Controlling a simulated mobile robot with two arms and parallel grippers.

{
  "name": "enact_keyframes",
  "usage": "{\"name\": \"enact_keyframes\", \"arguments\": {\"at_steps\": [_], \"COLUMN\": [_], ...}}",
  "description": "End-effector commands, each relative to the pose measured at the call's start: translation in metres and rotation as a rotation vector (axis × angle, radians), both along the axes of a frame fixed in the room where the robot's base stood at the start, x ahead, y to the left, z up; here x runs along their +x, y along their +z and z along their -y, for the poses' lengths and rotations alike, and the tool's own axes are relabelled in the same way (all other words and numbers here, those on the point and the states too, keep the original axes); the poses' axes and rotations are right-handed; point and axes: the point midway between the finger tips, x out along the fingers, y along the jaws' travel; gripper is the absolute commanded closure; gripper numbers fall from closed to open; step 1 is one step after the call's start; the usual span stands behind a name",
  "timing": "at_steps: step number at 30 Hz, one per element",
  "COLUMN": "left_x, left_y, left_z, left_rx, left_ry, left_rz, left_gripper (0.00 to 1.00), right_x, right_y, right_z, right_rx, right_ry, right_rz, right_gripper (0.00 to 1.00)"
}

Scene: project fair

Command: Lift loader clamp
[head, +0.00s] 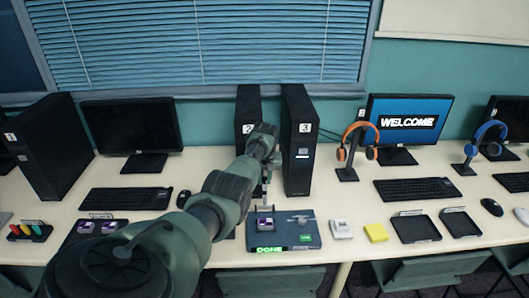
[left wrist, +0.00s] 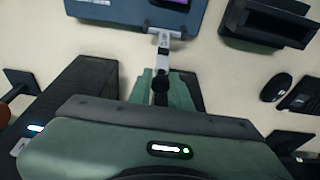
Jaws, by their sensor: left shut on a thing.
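The loader (head: 312,240) is a flat dark blue unit near the table's front edge, with a green DONE sign and a small chip-like piece on it. Its blue edge also shows at the top of the left wrist view (left wrist: 115,14). The loader clamp (left wrist: 163,45) is a slim metal lever with a black end, rising from the loader's back edge. My left gripper (head: 264,180) is behind the loader, shut on the clamp's black end. The green fingers also show in the left wrist view (left wrist: 161,88). My arm hides part of this in the head view. My right gripper is out of view.
Two black computer towers (head: 299,140) stand just behind my gripper. A white gadget (head: 341,229), a yellow block (head: 376,233) and black trays (head: 415,228) lie right of the loader. Orange headphones (head: 358,140) hang on a stand. A keyboard (head: 125,199) is at left.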

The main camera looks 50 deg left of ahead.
Motion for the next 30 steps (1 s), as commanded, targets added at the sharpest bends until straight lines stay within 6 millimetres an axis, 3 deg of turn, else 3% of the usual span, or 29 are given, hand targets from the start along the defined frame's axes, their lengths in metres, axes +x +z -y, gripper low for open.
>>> {"name": "enact_keyframes", "arguments": {"at_steps": [5, 6, 8, 9, 20, 30], "left_x": [0.002, 0.003, 0.002, 0.002, 0.001, -0.005], "left_y": [0.004, 0.004, 0.004, 0.004, 0.005, 0.044], "left_z": [-0.003, -0.003, -0.003, -0.002, -0.001, 0.006], "left_rx": [0.008, 0.009, 0.008, 0.007, 0.004, 0.006], "left_ry": [0.0, 0.0, 0.0, 0.0, 0.0, 0.0], "left_rz": [0.011, 0.011, 0.011, 0.01, 0.006, 0.007], "left_gripper": [1.0, 0.78, 0.62, 0.6, 0.6, 0.6], "right_x": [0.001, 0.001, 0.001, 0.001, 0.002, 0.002], "right_y": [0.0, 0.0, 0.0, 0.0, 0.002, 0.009], "right_z": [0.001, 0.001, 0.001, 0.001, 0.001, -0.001], "right_rx": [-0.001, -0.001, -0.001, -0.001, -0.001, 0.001], "right_ry": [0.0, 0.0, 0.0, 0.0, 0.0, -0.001], "right_rz": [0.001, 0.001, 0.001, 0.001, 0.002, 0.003], "right_gripper": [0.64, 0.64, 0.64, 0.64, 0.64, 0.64]}}
